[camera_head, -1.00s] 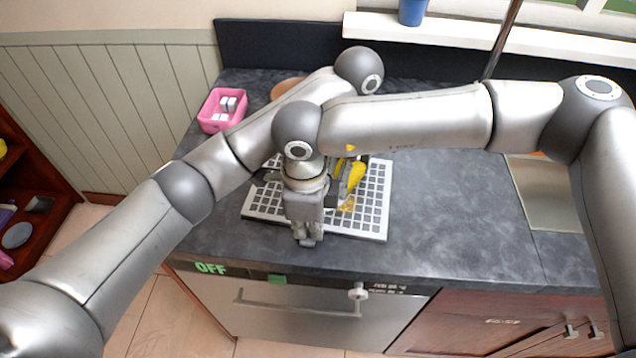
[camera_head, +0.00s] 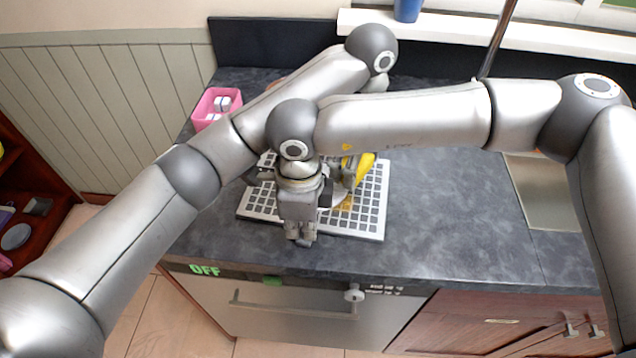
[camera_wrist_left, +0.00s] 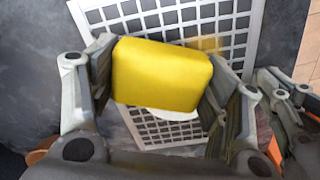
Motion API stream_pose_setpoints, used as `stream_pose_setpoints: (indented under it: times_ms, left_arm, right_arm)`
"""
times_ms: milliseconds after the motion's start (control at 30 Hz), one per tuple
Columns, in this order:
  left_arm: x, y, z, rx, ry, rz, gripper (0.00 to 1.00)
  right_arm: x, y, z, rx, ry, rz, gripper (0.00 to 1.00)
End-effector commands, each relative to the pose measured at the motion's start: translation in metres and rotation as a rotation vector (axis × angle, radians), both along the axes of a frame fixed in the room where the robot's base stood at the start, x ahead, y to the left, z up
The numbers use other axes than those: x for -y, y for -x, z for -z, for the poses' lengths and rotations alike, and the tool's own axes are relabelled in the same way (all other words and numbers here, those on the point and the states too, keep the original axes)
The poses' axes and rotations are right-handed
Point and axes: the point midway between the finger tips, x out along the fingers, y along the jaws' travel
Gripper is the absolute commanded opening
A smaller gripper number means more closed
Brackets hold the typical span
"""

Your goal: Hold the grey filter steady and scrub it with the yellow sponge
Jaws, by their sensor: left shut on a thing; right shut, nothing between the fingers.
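The grey filter (camera_head: 372,212), a flat grid panel, lies on the dark counter and also shows in the left wrist view (camera_wrist_left: 110,12). My left gripper (camera_head: 347,178) is shut on the yellow sponge (camera_head: 365,163), over the right part of the filter. In the left wrist view the sponge (camera_wrist_left: 160,75) sits between both fingers; whether it touches the filter is unclear. A yellow-brown stain (camera_head: 346,204) marks the filter beside it. My right gripper (camera_head: 300,240) is shut and empty at the filter's near edge, fingers pointing down. My arms hide the filter's far left part.
A pink bin (camera_head: 214,106) with white items stands at the back left of the counter. A sink (camera_head: 545,195) is at the right. Counter right of the filter is clear. A dishwasher front (camera_head: 290,310) lies below the near edge.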

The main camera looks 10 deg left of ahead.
Motion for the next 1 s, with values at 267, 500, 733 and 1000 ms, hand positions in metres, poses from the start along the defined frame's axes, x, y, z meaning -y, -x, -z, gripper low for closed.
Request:
stream_pose_setpoints:
  times_ms: [267,500,733,1000]
  left_arm:
    - [0.013,0.005,-0.025,0.018,0.015,0.033,0.52]
    - [-0.013,0.004,-0.024,0.017,0.015,0.028,0.52]
    - [-0.043,0.003,-0.023,0.013,0.013,0.023,0.52]
    - [-0.073,0.003,-0.022,0.012,0.014,0.021,0.52]
  right_arm:
    - [0.005,-0.003,0.008,-0.011,0.018,0.02,0.0]
    - [0.007,-0.004,0.008,-0.011,0.021,0.025,0.0]
    - [0.007,-0.003,0.008,-0.01,0.022,0.021,0.0]
    - [0.007,-0.002,0.008,-0.01,0.022,0.019,0.0]
